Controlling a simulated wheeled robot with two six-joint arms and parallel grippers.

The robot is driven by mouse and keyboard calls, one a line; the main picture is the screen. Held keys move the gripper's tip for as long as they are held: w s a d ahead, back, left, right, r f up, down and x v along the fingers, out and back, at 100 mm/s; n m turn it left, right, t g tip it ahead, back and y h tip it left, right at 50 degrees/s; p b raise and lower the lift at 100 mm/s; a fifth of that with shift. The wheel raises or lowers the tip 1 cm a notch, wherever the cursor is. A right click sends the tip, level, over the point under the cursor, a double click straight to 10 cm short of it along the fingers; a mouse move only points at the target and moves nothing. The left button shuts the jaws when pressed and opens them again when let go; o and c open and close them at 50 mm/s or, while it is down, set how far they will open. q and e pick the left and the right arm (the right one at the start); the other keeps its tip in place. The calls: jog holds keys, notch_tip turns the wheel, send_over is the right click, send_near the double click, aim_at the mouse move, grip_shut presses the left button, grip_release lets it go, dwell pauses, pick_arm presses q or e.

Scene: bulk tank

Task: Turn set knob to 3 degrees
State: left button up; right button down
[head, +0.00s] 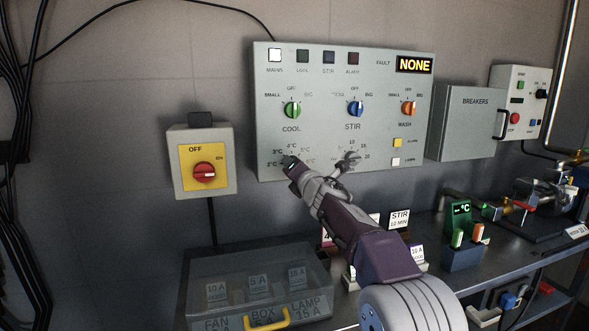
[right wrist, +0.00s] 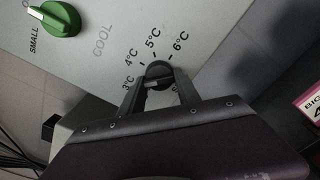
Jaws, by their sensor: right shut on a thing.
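The set knob (right wrist: 158,72) is a small dark round knob on the grey control panel (head: 330,70), below the COOL label. Temperature marks from 3°C to 6°C fan around it in the right wrist view; the head view also shows 2°C. My right gripper (right wrist: 160,90) is shut on the knob, one finger on each side. My left gripper is not in view.
Green COOL (head: 292,110), blue STIR (head: 356,109) and orange WASH (head: 408,108) knobs sit above. The fault display (head: 414,65) reads NONE. A red switch (head: 204,173) is at left, a breaker box (head: 472,125) at right. A transparent fuse box (head: 255,275) stands on the bench below.

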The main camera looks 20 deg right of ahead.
jog(key=shift+f, duration=0.15)
jog(key=c, duration=0.9)
grip_release()
jog(key=s+b, duration=0.2)
jog(key=s, duration=0.7)
jog(key=shift+d+b, duration=0.15)
jog(key=shift+b, duration=0.25)
